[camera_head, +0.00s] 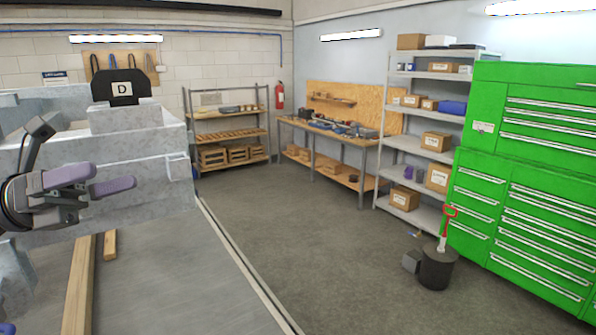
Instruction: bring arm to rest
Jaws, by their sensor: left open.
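My left gripper (112,181) comes in from the left edge. Its two purple-padded fingers are apart and point right, with nothing seen between them. It is in front of the grey metal trailer frame (155,147), and I cannot tell whether it touches it. A black plate marked D (122,89) stands on top of the frame. My right gripper is not in view.
Wooden beams (80,285) lie on the grey deck (180,290) below the gripper. Beyond the deck the floor (290,215) is open. A workbench (335,144), shelves (412,150), a green tool cabinet (530,165) and a black bucket (437,270) stand farther right.

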